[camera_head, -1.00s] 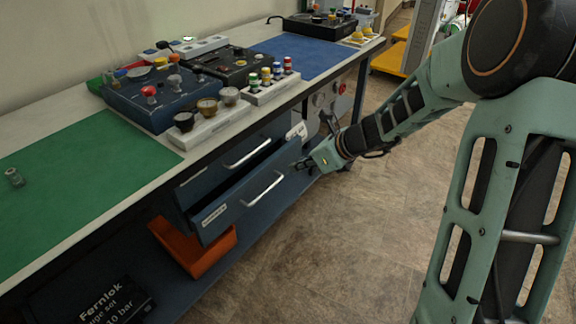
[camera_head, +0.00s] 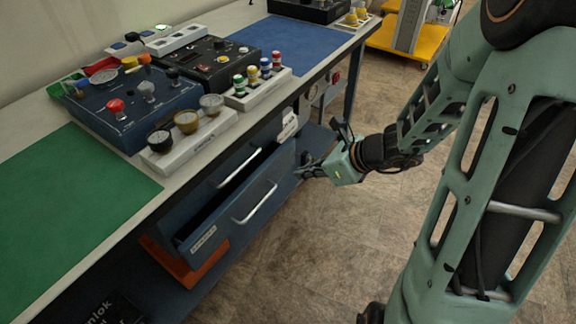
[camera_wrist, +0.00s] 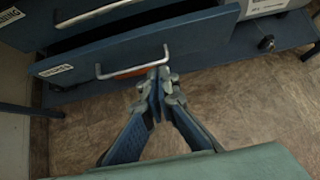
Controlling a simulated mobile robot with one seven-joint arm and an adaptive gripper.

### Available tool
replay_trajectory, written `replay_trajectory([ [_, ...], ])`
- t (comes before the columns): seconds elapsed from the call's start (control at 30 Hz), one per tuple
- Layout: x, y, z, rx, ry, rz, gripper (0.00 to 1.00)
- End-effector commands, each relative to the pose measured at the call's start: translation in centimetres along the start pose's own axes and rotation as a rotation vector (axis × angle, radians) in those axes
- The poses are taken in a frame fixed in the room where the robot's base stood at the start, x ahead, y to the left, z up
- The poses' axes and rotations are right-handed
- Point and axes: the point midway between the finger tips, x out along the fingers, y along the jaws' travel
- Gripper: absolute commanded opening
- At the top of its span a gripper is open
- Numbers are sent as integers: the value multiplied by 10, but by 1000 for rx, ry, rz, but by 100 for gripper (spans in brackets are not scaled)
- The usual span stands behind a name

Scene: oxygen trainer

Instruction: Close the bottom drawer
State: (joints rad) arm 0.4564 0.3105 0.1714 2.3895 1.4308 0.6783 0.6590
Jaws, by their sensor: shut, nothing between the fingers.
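The bottom drawer (camera_head: 238,212) is blue with a silver bar handle (camera_head: 254,203) and stands pulled out below the top drawer (camera_head: 222,178), with its dark inside showing. In the wrist view the bottom drawer's front (camera_wrist: 200,45) and its handle (camera_wrist: 133,66) lie just beyond the fingertips. My gripper (camera_head: 302,168) is shut and empty, near the right end of the drawer front. In the wrist view my gripper (camera_wrist: 158,80) has its fingertips together, close to the handle's right end. I cannot tell whether they touch the drawer.
The workbench holds a green mat (camera_head: 70,215), a blue mat (camera_head: 292,45) and control boxes (camera_head: 130,105). An orange bin (camera_head: 205,265) sits under the drawers on the lower shelf. Brown floor (camera_head: 320,250) in front is open. A yellow cart (camera_head: 415,42) stands at the back.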

Motion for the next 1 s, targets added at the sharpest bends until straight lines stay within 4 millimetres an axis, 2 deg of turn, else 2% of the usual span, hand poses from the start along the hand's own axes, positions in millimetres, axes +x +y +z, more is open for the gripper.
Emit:
replay_trajectory([
  [0.03, 12, 2, -2, -1, 0, 5, 0],
  [0.43, 96, 2, -3, 0, 0, 5, 0],
  [0.5, 100, 1, 10, -5, -1, 3, 0],
  [0.63, 111, 1, 22, -2, 0, 3, 0],
  [1.0, 117, 0, 29, 0, 0, 1, 0],
])
